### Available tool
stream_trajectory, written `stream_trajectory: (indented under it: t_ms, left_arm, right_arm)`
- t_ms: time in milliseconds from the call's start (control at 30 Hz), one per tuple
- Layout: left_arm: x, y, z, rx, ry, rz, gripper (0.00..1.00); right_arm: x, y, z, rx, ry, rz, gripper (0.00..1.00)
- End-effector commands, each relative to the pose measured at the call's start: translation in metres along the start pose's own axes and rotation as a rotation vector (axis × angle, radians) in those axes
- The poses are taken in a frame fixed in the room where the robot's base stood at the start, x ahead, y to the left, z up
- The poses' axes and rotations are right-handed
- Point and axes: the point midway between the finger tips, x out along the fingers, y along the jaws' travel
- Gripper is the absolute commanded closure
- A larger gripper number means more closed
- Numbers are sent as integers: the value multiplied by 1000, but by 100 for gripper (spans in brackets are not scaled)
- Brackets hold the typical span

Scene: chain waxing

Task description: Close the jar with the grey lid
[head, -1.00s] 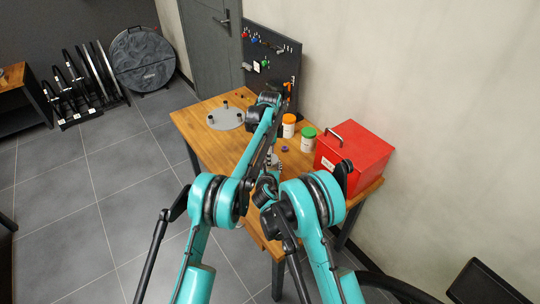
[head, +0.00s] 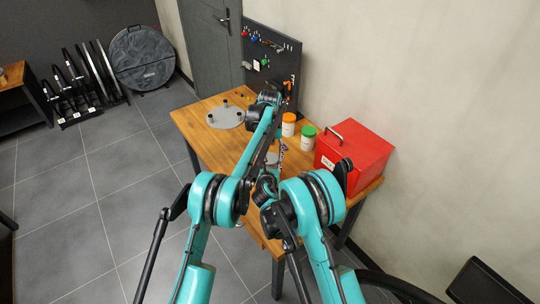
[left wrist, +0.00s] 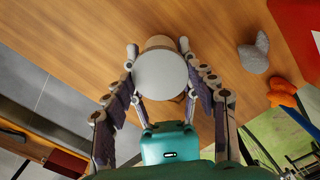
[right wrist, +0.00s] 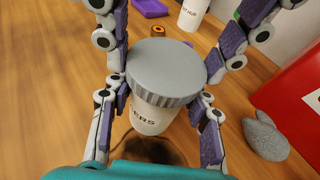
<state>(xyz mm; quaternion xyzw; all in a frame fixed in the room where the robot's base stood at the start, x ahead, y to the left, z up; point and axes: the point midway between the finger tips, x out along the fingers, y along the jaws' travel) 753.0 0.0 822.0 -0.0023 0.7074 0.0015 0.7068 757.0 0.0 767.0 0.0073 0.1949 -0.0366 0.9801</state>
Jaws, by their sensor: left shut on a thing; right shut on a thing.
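The white jar (right wrist: 152,118), with dark lettering, stands under the grey lid (right wrist: 165,68) in the right wrist view. The lid is over its mouth; I cannot tell whether it is fully seated. The lid's pale round top also shows in the left wrist view (left wrist: 160,75). My left gripper (left wrist: 160,57) comes from above, its fingers shut on the lid's sides. My right gripper (right wrist: 152,108) comes from the near side, its fingers shut on the jar's body below.
On the wooden table (head: 205,145) stand jars with orange (head: 289,117) and green (head: 309,131) lids. A red box (head: 352,158) is at the right. A grey lump (right wrist: 265,135) lies near the jar. A pegboard (head: 270,65) stands behind.

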Motion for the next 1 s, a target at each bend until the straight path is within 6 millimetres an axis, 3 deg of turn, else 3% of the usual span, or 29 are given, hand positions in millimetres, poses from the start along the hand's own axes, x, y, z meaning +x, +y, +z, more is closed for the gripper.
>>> stream_trajectory:
  t_ms: [167,200,267,300,600,1000]
  left_arm:
    - [0,0,0,-2,0,0,58]
    - [0,0,0,-3,0,0,40]
    - [0,0,0,-3,0,0,24]
    - [0,0,0,-3,0,0,22]
    - [-2,0,0,-4,0,0,22]
    - [-44,0,0,-5,0,0,22]
  right_arm:
    - [0,0,0,1,1,-1,100]
    - [0,0,-1,1,1,-1,100]
    - [0,0,-1,1,1,-1,100]
    - [0,0,-1,1,1,-1,100]
    - [0,0,0,0,1,-1,100]
    - [0,0,0,0,1,0,100]
